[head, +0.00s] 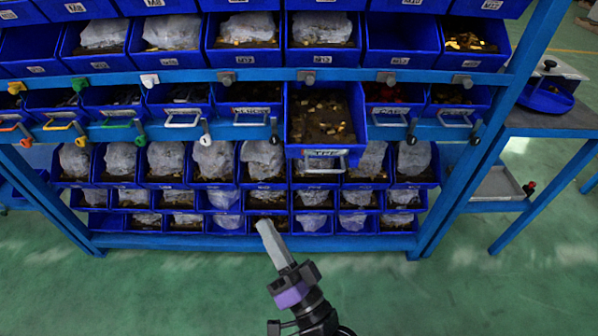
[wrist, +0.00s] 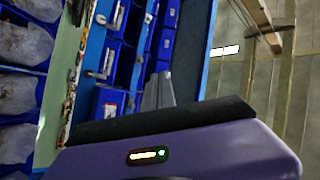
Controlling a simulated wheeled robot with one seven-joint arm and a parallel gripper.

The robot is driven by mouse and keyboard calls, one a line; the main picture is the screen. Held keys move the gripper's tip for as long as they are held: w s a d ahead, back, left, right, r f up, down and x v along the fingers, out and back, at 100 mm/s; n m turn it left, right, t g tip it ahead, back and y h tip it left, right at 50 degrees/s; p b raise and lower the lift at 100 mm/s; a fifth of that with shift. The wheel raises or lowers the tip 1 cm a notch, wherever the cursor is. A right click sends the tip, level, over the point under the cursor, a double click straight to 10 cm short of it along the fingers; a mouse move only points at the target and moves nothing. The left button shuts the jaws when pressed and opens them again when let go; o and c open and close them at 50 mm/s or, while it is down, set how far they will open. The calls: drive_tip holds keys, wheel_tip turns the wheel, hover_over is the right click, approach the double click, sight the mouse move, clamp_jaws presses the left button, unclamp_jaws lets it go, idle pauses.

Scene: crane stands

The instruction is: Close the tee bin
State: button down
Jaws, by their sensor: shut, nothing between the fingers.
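One blue bin (head: 293,150) in the middle row of the rack is pulled out toward me, past its neighbours. It has a wire handle (head: 325,168) and a small white label on its front, too small to read surely; I take it as the tee bin. Small brass-coloured fittings lie on its brown bottom. My gripper (head: 264,224) is shut and empty, below and to the left of this bin, apart from it. In the wrist view the grey fingers (wrist: 158,92) are together, with blue bins beyond them; I cannot tell which bins these are.
The blue rack (head: 250,242) holds several rows of bins, many with plastic bags. Other middle-row bins sit pushed in, with handles (head: 250,117) sticking out. A side bench (head: 550,120) stands at the right. The green floor (head: 180,290) in front is clear.

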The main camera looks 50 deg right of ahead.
sight(299, 110)
drive_tip(key=w+d+f+m+g+h, duration=0.1)
drive_tip(key=d+f+m+g+h, duration=0.5)
drive_tip(key=d+m+g+h, duration=0.65)
drive_tip(key=w+d+r+t, duration=0.1)
drive_tip(key=w+d, duration=0.1)
drive_tip(key=w+d+r+m+t+y+p, duration=0.1)
drive_tip(key=w+d+r+t, duration=0.1)
drive_tip(key=w, duration=0.1)
drive_tip(key=w+d+r+m+t, duration=0.1)
drive_tip(key=w+d+t, duration=0.1)
drive_tip(key=w, duration=0.1)
drive_tip(key=shift+d+r+y+p, duration=0.25)
drive_tip(key=shift+d+r+p, duration=0.05)
drive_tip(key=shift+d+p, duration=0.1)
drive_tip(key=w+d+b, duration=0.8)
drive_tip(key=d, duration=0.1)
drive_tip(key=w+d+b, duration=0.4)
drive_tip(key=d, duration=0.1)
drive_tip(key=shift+d+f+b, duration=0.1)
drive_tip(key=shift+f+b, duration=0.05)
drive_tip(key=shift+b, duration=0.2)
drive_tip(key=shift+w+d+b, duration=0.3)
drive_tip(key=shift+d, duration=0.05)
drive_tip(key=shift+w+r, duration=0.1)
drive_tip(key=shift+r, duration=0.25)
drive_tip(key=shift+d, duration=0.1)
